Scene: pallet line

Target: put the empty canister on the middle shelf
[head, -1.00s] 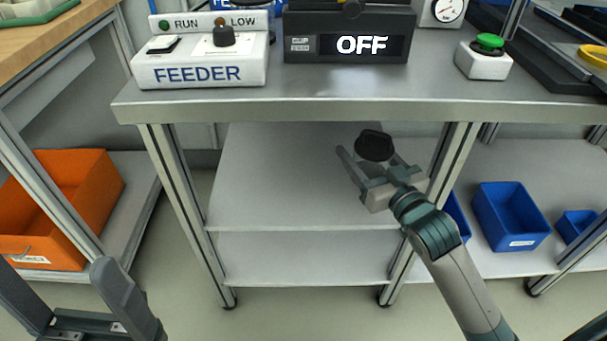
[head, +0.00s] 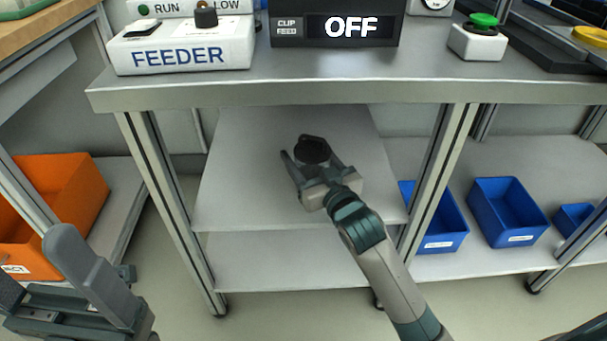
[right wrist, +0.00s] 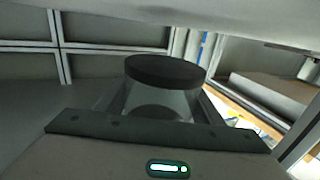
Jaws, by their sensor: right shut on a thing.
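The canister (head: 312,150) shows a round black lid in the head view; its body is mostly hidden by my gripper. In the right wrist view the canister (right wrist: 163,98) stands upright, with a dark lid above a clear, see-through body. My right gripper (head: 312,163) is shut on it, between the tabletop and the middle shelf (head: 240,195). I cannot tell whether the canister touches the shelf. My left gripper (head: 95,285) is at the lower left, away from the canister; its jaw opening cannot be made out.
The grey tabletop (head: 270,93) overhangs the shelf. A lower shelf (head: 280,265) lies beneath it. Metal legs (head: 165,200) bound the bay. Blue bins (head: 507,210) stand to the right, an orange bin (head: 65,205) to the left. The middle shelf is otherwise bare.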

